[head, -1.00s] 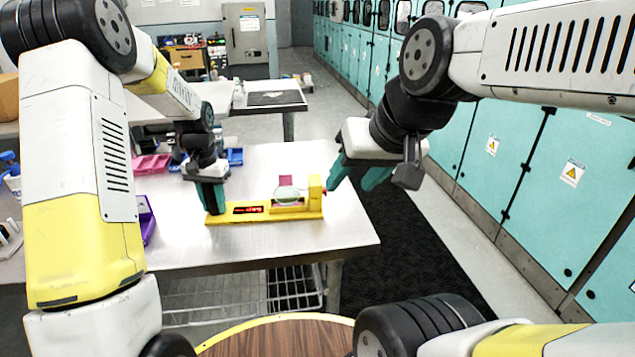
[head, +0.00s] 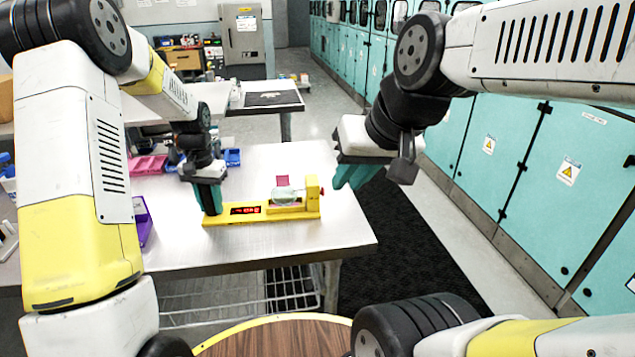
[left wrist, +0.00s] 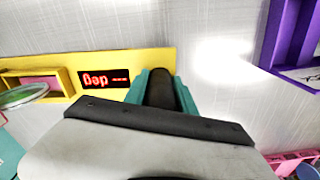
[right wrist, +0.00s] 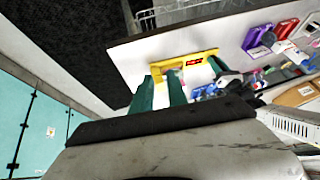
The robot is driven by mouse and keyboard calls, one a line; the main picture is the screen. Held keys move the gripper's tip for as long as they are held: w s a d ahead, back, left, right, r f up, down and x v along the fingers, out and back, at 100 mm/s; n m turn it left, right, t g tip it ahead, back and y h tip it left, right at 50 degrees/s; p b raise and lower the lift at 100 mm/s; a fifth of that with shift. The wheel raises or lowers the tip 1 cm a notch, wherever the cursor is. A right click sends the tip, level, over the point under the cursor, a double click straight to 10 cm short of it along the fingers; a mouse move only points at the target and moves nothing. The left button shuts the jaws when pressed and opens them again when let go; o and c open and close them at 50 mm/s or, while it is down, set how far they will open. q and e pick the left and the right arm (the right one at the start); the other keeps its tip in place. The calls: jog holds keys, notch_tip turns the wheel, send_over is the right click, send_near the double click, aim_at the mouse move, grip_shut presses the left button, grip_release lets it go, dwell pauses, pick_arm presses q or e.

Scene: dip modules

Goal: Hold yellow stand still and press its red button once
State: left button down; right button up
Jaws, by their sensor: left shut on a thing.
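The yellow stand (head: 235,218) lies on the table, with a lit red display (head: 245,210), a round glass dish (head: 284,196) and an upright block (head: 313,192) at its right end. The red button (head: 322,191) shows as a small spot on that block's right side. My left gripper (head: 211,208) is shut on the stand's left end; in the left wrist view the stand (left wrist: 150,60) runs between its fingers. My right gripper (head: 351,184) is partly open and empty, just right of the button and apart from it. The stand also shows in the right wrist view (right wrist: 208,54).
A pink piece (head: 282,181) stands behind the dish. A purple bin (head: 142,222) and a pink bin (head: 148,165) are left of my left gripper. The metal table (head: 190,252) has free room in front of the stand. Teal cabinets (head: 500,165) line the right.

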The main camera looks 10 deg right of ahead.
jog(key=shift+w+m, duration=0.3)
jog(key=shift+w, duration=0.1)
grip_shut()
jog(key=w+d+f+m+g+y, duration=0.1)
jog(key=w+f+m+g+y, duration=0.1)
jog(key=w+m+g, duration=0.55)
jog(key=m+y, duration=0.7)
jog(key=y, duration=0.2)
send_near(323, 192)
notch_tip(323, 192, up, 2)
jog(key=s, duration=0.3)
jog(key=w+d+f+m+t+y, duration=0.2)
jog(key=d+f+m+y, duration=0.2)
jog(key=d+f, duration=0.3)
jog(key=shift+d+t+y, duration=0.35)
jog(key=shift+d+y, duration=0.05)
jog(key=shift+d, duration=0.4)
jog(key=a, duration=0.9)
jog(key=w+a, duration=0.1)
jog(key=a, duration=0.4)
jog(key=shift+a, duration=0.1)
